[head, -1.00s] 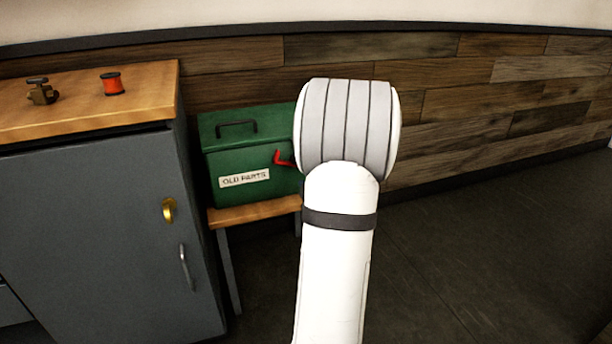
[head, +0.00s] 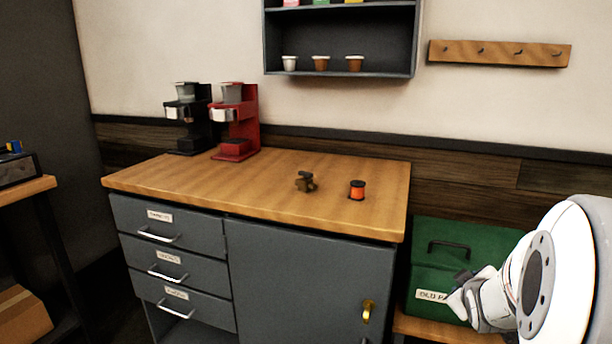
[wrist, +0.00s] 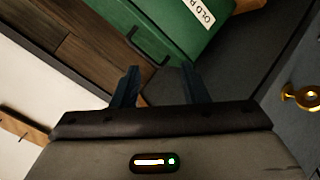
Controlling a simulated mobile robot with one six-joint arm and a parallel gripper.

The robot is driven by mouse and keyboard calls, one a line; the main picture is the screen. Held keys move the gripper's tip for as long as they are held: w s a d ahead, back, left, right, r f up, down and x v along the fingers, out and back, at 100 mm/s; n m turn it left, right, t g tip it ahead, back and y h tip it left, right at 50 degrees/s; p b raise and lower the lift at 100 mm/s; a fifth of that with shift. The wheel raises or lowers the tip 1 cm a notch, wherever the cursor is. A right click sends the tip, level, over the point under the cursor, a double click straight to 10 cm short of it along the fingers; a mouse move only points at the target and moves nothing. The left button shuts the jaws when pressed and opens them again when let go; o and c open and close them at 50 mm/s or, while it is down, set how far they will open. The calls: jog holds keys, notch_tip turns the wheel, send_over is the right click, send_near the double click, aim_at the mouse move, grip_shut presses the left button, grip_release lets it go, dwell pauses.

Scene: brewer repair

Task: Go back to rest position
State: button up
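My gripper (head: 462,296) is at the lower right of the head view, in front of the green box labelled "OLD PARTS" (head: 450,262). In the wrist view, the two dark fingers of my gripper (wrist: 158,84) stand apart with nothing between them. The green box (wrist: 178,22) is beyond the fingertips, its black handle (wrist: 148,46) just past them. I cannot tell the exact distance from fingers to box.
A workbench (head: 270,190) with drawers holds a black brewer (head: 186,118), a red brewer (head: 236,122), a small brown part (head: 305,181) and an orange spool (head: 357,190). A shelf (head: 342,72) with cups and a wooden peg rail (head: 498,53) hang on the wall.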

jog(key=s+a+r+m+g+y+p, duration=0.2)
jog(key=s+a+r+g+p, duration=0.2)
jog(key=s+a+r+p, duration=0.5)
jog(key=s+a+r+m+g+y+p, duration=0.2)
jog(key=s+a+r+g+y+p, duration=0.1)
jog(key=s+a+r+p, duration=0.7)
jog(key=a+r+g+p, duration=0.1)
jog(key=a+r, duration=0.2)
jog(key=a, duration=0.2)
jog(key=shift+a+m+p, duration=0.35)
jog(key=shift+a+m, duration=0.05)
jog(key=shift+r, duration=0.1)
